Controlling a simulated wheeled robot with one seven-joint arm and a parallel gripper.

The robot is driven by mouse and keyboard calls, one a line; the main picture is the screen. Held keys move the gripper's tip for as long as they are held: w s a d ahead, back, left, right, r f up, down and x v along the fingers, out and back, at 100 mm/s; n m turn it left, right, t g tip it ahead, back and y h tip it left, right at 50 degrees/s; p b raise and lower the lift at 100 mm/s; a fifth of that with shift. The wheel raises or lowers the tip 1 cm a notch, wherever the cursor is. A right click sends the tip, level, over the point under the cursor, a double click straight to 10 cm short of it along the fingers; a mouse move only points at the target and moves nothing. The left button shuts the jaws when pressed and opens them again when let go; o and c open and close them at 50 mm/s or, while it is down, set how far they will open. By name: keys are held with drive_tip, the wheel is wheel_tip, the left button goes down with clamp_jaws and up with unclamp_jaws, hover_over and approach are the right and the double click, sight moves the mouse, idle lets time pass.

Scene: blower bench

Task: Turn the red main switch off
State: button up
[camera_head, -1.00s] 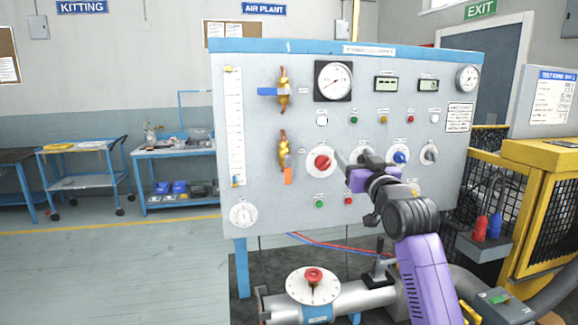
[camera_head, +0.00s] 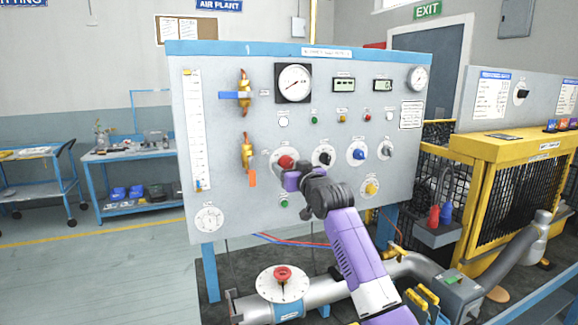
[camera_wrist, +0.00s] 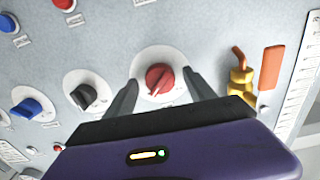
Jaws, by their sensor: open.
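The red main switch (camera_head: 286,162) is a red rotary knob on a white round plate, on the grey panel (camera_head: 225,205). In the wrist view the red knob (camera_wrist: 159,78) sits between the two dark fingers of my gripper (camera_wrist: 155,92). The fingers are open, one on each side of the knob and apart from it. In the head view my gripper (camera_head: 283,176) is at the panel just below the red knob and hides part of its plate.
A black knob (camera_head: 325,156), a blue knob (camera_head: 358,153) and a grey knob (camera_head: 387,148) stand in a row to the right. A brass valve (camera_head: 247,153) with an orange handle is close on the left. A pipe with a red-knobbed dial (camera_head: 283,283) lies below.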

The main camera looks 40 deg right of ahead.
drive_tip(key=shift+w, duration=0.2)
drive_tip(key=shift+d, duration=0.1)
drive_tip(key=c, duration=1.4)
drive_tip(key=shift+o, duration=0.2)
